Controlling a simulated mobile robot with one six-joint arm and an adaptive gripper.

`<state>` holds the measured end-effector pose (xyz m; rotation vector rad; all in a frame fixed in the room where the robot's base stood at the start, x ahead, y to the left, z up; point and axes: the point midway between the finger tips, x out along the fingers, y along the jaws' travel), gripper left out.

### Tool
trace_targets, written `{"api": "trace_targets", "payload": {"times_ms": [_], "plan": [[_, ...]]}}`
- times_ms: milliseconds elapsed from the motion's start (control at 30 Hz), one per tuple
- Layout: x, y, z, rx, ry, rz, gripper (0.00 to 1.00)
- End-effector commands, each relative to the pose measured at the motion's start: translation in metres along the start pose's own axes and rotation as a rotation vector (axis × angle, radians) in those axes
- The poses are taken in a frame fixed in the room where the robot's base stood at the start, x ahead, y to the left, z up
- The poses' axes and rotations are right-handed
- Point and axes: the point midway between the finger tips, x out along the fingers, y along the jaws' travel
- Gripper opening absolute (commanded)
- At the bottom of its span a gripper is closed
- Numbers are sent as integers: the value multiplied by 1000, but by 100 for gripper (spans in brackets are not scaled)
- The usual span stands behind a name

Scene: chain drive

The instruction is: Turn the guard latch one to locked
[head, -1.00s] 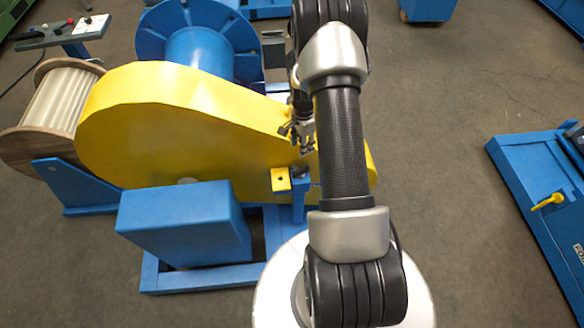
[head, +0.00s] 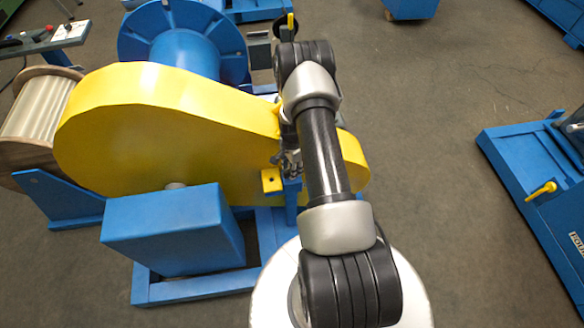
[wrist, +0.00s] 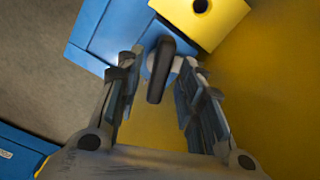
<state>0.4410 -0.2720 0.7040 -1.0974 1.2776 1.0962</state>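The guard latch (wrist: 160,72) is a dark elongated handle on a light round hub, in the wrist view's upper middle. It sits against a blue post (wrist: 105,30), beside a yellow block with a dark hole (wrist: 205,15). My gripper (wrist: 158,78) is open, its two fingers on either side of the handle. I cannot tell whether either finger touches it. In the head view my gripper (head: 290,163) is at the yellow guard's near side, just above the yellow block (head: 271,180) and blue post (head: 292,200). The latch is hidden there by my arm and gripper.
The large yellow chain guard (head: 150,120) lies left of my arm. A blue box (head: 168,228) stands in front of it, on a blue frame (head: 195,288). A blue reel (head: 185,50) is behind. Open floor (head: 430,110) lies to the right.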

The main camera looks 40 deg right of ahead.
Motion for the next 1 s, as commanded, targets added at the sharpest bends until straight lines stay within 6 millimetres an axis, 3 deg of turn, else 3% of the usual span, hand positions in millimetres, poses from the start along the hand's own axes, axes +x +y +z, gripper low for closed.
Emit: {"api": "trace_targets", "payload": {"times_ms": [167,667,1000], "plan": [[0,0,0,0,0,0,34],[-1,0,0,0,0,0,1],[1,0,0,-79,0,0,0]]}}
